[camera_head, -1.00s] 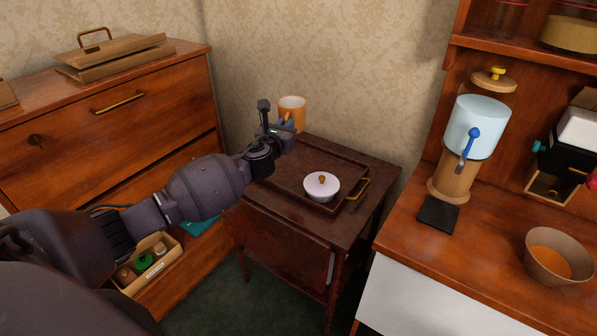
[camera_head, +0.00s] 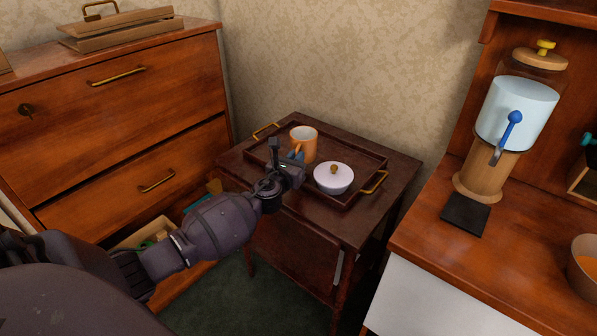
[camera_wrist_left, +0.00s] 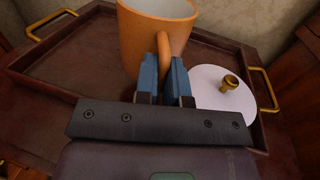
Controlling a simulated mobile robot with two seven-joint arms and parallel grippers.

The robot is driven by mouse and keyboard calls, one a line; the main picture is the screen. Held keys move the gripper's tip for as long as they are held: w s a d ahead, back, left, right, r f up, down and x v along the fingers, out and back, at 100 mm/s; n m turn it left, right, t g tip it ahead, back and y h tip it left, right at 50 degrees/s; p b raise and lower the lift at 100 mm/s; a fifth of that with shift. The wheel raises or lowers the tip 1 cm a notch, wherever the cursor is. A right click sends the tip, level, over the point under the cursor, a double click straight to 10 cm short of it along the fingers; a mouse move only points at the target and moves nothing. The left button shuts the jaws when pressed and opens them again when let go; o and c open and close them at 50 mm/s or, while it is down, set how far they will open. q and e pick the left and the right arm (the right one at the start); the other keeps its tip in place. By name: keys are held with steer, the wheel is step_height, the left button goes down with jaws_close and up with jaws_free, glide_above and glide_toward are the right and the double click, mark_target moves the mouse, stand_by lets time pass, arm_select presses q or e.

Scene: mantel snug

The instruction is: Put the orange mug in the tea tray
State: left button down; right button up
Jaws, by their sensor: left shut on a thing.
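The orange mug (camera_head: 304,140) is upright over the tea tray (camera_head: 268,146), a dark wooden tray with brass handles on a small dark side table. My left gripper (camera_head: 298,157) is shut on the mug's handle. In the left wrist view the blue fingertips (camera_wrist_left: 165,80) pinch the handle of the mug (camera_wrist_left: 150,35), which is over the tray (camera_wrist_left: 45,90). I cannot tell whether the mug's base touches the tray floor. A white lidded bowl with a brass knob (camera_head: 333,178) is in the tray, right of the mug. My right gripper is out of view.
A wooden chest of drawers (camera_head: 120,110) stands at left with a lower drawer open. At right, a counter (camera_head: 430,225) bears a water dispenser (camera_head: 515,115), a black pad (camera_head: 466,214) and a bowl (camera_head: 584,268). The patterned wall is close behind the table.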

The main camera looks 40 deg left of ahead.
arm_select(q)
step_height(320, 180, down, 4)
steer(key=shift+f+b, duration=0.1)
steer(key=shift+b, duration=0.9)
steer(key=shift+f, duration=0.15)
steer(key=shift+r, duration=0.3)
steer(key=shift+f, duration=0.1)
steer(key=c, duration=1.7)
jaws_free()
steer(key=shift+f, duration=0.15)
steer(key=o, duration=0.5)
